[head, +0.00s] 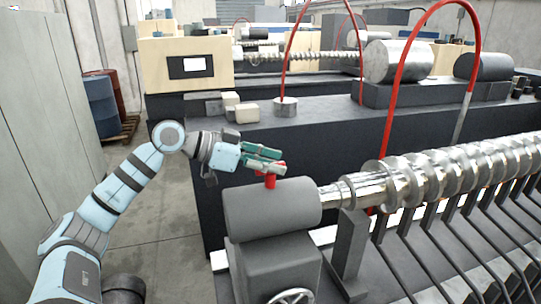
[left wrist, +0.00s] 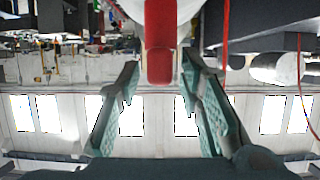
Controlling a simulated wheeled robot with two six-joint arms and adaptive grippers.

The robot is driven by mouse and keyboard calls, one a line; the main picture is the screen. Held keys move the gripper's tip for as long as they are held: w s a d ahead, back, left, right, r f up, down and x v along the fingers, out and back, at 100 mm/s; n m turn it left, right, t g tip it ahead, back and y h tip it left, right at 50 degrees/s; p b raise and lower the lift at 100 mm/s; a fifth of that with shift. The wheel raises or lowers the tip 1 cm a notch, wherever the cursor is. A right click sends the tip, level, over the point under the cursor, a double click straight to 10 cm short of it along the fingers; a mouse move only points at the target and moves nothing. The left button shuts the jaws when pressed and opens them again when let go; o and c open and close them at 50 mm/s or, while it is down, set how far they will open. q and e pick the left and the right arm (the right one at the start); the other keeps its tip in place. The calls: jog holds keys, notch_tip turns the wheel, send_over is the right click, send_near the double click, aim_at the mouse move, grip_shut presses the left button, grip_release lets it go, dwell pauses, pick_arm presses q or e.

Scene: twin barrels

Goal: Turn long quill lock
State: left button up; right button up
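The quill lock is a small red lever (head: 270,181) standing on top of a grey cylindrical housing (head: 270,212) at the left end of the near machine. My left gripper (head: 283,161) has green fingers and reaches in from the left at the lever's upper part. In the left wrist view the red lever (left wrist: 160,65) lies between the tips of my left gripper (left wrist: 160,76), with a gap visible on each side. The fingers are apart and do not appear closed on it. My right gripper is not in view.
A long shiny screw shaft (head: 450,170) runs right from the housing, above several dark ribs. A handwheel (head: 291,297) sits low on the front. Behind stands a dark machine bench (head: 330,145) with arching red hoses (head: 393,98). Open floor (head: 165,230) lies left of the machine.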

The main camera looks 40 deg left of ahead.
pick_arm(q)
notch_tip(320, 180, up, 10)
jog(key=shift+d+f, duration=0.15)
jog(key=shift+f, duration=0.05)
dwell(0.3)
